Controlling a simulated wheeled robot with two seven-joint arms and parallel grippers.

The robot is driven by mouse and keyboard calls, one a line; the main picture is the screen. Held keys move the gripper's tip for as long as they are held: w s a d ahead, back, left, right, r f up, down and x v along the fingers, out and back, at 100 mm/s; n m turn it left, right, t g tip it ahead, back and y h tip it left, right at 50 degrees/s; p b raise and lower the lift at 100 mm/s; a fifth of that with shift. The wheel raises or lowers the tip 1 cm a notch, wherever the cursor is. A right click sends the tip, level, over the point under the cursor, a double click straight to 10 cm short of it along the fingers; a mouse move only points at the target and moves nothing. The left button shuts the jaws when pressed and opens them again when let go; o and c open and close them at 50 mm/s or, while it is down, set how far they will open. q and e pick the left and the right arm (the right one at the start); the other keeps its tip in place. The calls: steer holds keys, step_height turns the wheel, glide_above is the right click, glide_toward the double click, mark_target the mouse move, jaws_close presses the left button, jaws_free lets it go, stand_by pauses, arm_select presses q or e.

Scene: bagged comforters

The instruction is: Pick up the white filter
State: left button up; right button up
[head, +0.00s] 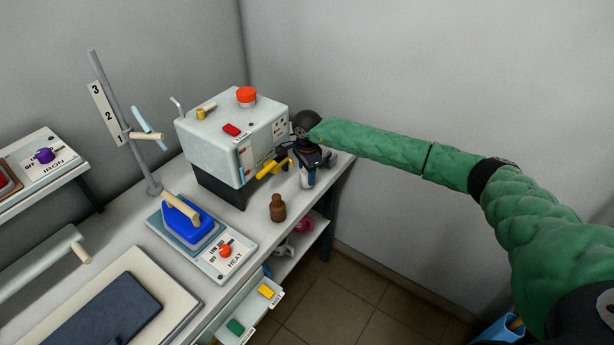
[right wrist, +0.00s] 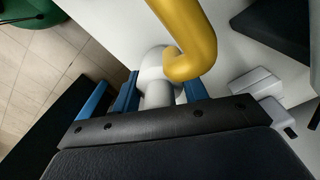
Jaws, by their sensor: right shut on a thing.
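The white filter (right wrist: 154,66) shows in the right wrist view as a rounded white piece with a narrower grey-white neck. My right gripper (right wrist: 162,90) is shut on it, with a blue finger on each side of the neck. In the head view my right gripper (head: 308,172) points down at the bench's far right end, beside the machine. The filter is hard to make out there, being small and partly covered by the gripper. My left gripper is not in view.
A yellow handle (right wrist: 190,35) passes very close to the filter; it belongs to the grey machine (head: 215,135). A brown bottle (head: 277,208) stands in front of my right gripper.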

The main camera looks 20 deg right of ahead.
step_height(320, 180, up, 4)
steer(key=shift+d+f, duration=0.15)
steer(key=shift+f, duration=0.1)
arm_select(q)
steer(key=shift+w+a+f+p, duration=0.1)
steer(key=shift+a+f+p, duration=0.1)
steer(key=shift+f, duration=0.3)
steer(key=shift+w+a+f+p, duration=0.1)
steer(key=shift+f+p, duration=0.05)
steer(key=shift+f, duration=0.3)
arm_select(e)
steer(key=s+d+r, duration=0.6)
steer(key=s+d, duration=0.1)
steer(key=d, duration=0.2)
steer(key=shift+r, duration=0.25)
steer(key=shift+s, duration=0.1)
